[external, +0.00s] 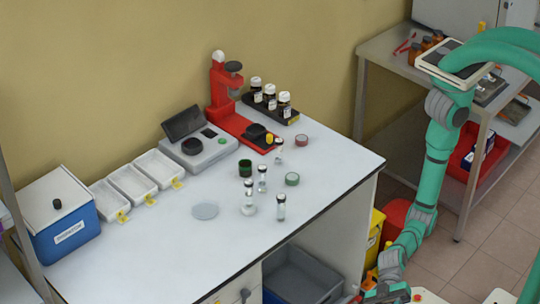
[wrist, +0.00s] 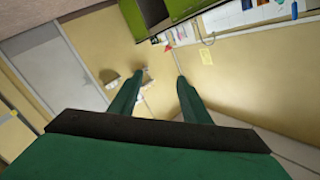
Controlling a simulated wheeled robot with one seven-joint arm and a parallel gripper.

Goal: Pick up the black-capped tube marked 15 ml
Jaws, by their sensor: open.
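Several small clear tubes with dark caps stand on the white bench in the external view. One tube (external: 281,208) is near the front edge, one (external: 248,198) is to its left, one (external: 262,180) is behind, and another (external: 278,152) is farther back. Their markings are too small to read, so I cannot tell which is marked 15 ml. My gripper (wrist: 160,76) is open and empty in the wrist view, its green fingers apart and pointing toward a yellowish wall. No tube shows there.
A side table (external: 372,50) stands right.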

